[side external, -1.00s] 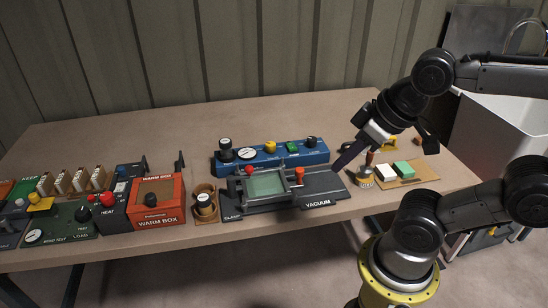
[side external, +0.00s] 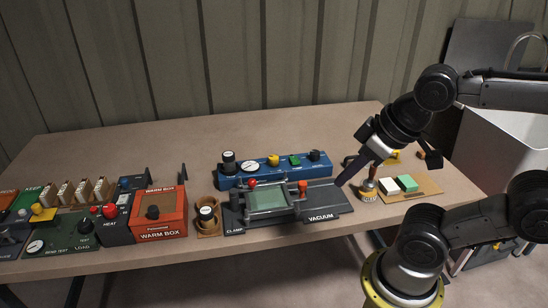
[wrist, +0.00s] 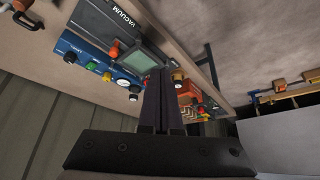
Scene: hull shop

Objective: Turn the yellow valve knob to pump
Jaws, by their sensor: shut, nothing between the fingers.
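The yellow valve knob (side external: 273,159) stands on top of the long blue box (side external: 235,182), between a white dial gauge and a green button. It also shows in the wrist view (wrist: 107,76). Which label it points to is too small to read. My gripper (side external: 341,183) is shut and empty. Its dark fingers point down and left over the right end of the vacuum plate, to the right of the blue box and apart from the knob. In the wrist view the closed fingers (wrist: 161,75) reach into the middle of the picture.
The vacuum plate (side external: 328,205) with its clamp frame lies in front of the blue box. The red warm box (side external: 172,222) stands left. The table's back is clear.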

